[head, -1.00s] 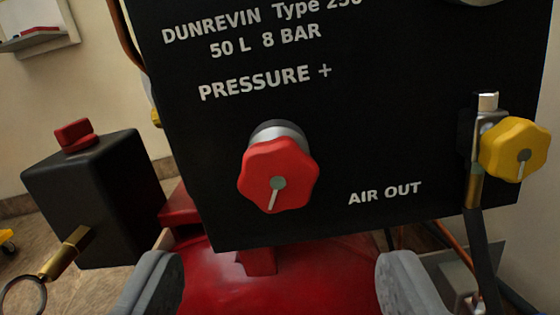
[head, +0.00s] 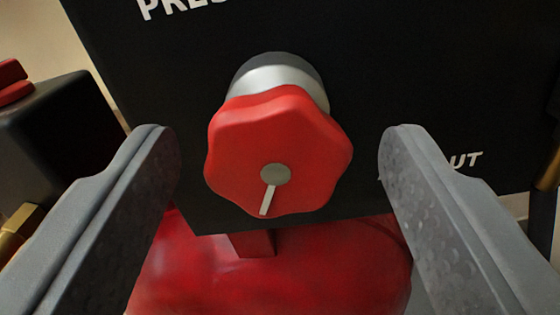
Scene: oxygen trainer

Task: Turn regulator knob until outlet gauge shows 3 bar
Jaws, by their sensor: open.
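The red lobed regulator knob (head: 300,145) sits on a silver collar on the black panel (head: 420,60), in the middle of the head view. Its white pointer line points down and slightly left from a grey centre cap. My gripper (head: 270,140) is open, with one grey finger on each side of the knob. Both fingers are clear of it, with a gap on the left and on the right. The outlet gauge is not in view, so its reading cannot be seen.
A black box (head: 60,130) with a red button (head: 12,82) and a brass fitting (head: 18,228) stands at the left. A red tank (head: 320,275) lies below the panel. A dark hose (head: 541,225) hangs at the right edge, and the right finger partly covers the panel lettering.

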